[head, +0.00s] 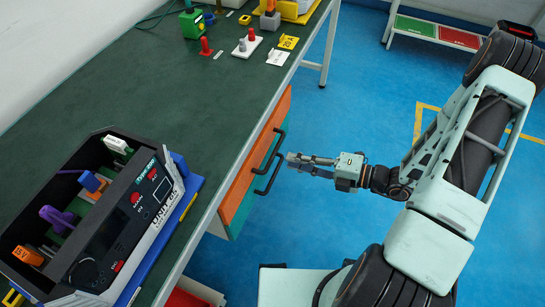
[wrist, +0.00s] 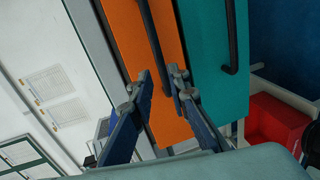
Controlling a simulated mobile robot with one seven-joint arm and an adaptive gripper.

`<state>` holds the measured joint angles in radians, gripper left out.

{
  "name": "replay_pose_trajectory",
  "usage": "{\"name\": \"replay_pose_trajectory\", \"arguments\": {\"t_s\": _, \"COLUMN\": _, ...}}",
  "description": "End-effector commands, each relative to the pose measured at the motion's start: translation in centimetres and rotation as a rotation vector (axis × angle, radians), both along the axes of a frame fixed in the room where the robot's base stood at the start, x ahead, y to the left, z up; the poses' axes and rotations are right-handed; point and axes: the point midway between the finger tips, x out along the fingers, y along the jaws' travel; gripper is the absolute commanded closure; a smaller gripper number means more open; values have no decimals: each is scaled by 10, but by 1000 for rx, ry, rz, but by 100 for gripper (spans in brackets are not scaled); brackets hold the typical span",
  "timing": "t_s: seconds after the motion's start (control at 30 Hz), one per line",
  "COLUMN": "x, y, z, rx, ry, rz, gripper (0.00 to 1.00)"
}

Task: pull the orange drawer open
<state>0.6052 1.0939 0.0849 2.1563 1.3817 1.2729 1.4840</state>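The orange drawer (head: 236,189) is the upper front under the green-topped bench and looks closed. Its black bar handle (head: 267,153) runs along the front. In the wrist view the orange front (wrist: 124,35) fills the middle and its handle (wrist: 153,40) runs down between my fingertips. My gripper (head: 290,160) is at the handle, with its fingers apart on either side in the wrist view (wrist: 161,79). I cannot tell whether either finger touches the bar.
A teal drawer (wrist: 207,65) with its own black handle (wrist: 232,40) lies just below the orange one. The bench top (head: 150,90) holds a black bin (head: 95,220) and several small parts. A red box (wrist: 272,118) is beneath the bench. Blue floor is clear beyond my gripper.

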Motion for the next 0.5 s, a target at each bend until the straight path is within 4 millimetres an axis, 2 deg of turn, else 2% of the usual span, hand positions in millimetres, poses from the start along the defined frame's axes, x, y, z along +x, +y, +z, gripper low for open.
{"name": "replay_pose_trajectory", "arguments": {"t_s": 0.1, "x": 7, "y": 24, "z": -6, "rx": 0, "ry": 0, "rz": 5, "gripper": 84}}
{"name": "replay_pose_trajectory", "arguments": {"t_s": 0.3, "x": 19, "y": 54, "z": -13, "rx": -2, "ry": -2, "rz": 6, "gripper": 84}}
{"name": "replay_pose_trajectory", "arguments": {"t_s": 0.5, "x": 25, "y": 68, "z": -16, "rx": -2, "ry": -3, "rz": 3, "gripper": 84}}
